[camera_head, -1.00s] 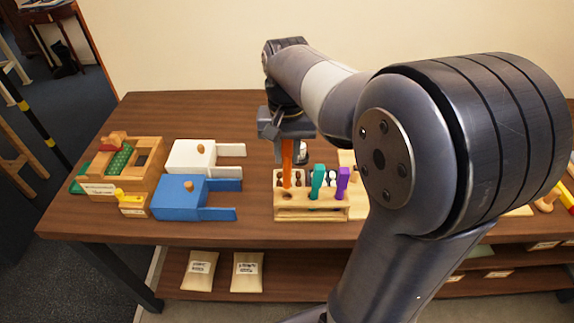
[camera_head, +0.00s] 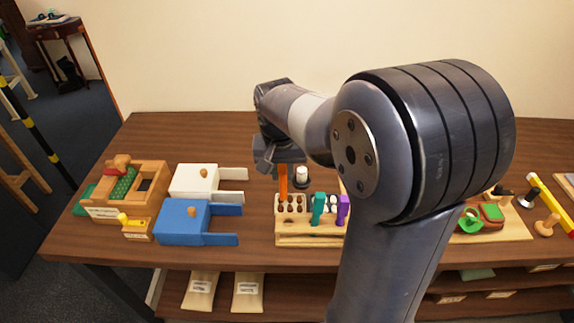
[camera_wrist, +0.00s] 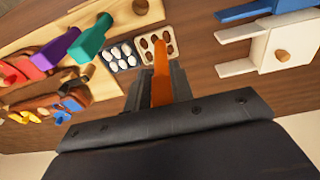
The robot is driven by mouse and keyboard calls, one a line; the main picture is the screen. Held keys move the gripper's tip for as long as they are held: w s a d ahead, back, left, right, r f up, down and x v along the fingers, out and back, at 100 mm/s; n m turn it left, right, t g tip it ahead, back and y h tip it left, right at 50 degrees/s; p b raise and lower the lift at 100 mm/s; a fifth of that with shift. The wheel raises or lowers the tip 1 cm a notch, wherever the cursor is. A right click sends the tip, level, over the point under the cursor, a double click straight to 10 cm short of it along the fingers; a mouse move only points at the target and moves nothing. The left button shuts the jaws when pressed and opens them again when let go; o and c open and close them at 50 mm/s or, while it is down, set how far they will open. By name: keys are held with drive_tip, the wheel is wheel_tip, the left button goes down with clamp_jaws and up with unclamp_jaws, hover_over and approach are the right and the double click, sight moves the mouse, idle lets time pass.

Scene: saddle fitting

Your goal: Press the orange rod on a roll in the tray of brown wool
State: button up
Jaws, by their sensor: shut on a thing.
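My gripper (camera_head: 281,160) is shut on the upright orange rod (camera_head: 283,184), whose lower end is over the left part of a light wooden rack (camera_head: 310,240). In the wrist view, the orange rod (camera_wrist: 161,80) runs up between the jaws (camera_wrist: 158,88). Its far end overlaps the near edge of the tray of brown wool (camera_wrist: 142,37), a white tray holding several brown rolls. Whether the rod touches a roll cannot be told. A dark tray of white rolls (camera_wrist: 119,55) sits beside it.
A teal-handled tool (camera_head: 318,208) and a purple one (camera_head: 343,209) stand in the rack. White (camera_head: 190,183) and blue (camera_head: 183,222) boxes stand to the left, with a wooden case (camera_head: 145,190) beyond. My arm hides the table's middle right.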

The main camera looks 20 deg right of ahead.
drive_tip(key=shift+w+a+f+t+p, duration=0.1)
drive_tip(key=shift+w+f+t+p, duration=0.1)
drive_tip(key=shift+w, duration=0.2)
drive_tip(key=shift+w+a+f+t+p, duration=0.1)
drive_tip(key=shift+w+p, duration=0.05)
drive_tip(key=shift+w, duration=0.25)
drive_tip(key=shift+w+f, duration=0.15)
drive_tip(key=shift+f, duration=0.1)
drive_tip(key=shift+f+b, duration=2.05)
drive_tip(key=shift+f, duration=0.4)
drive_tip(key=shift+f+b, duration=0.75)
drive_tip(key=shift+f, duration=0.35)
drive_tip(key=shift+r, duration=0.15)
drive_tip(key=shift+r+p, duration=2.8)
drive_tip(key=shift+r, duration=0.7)
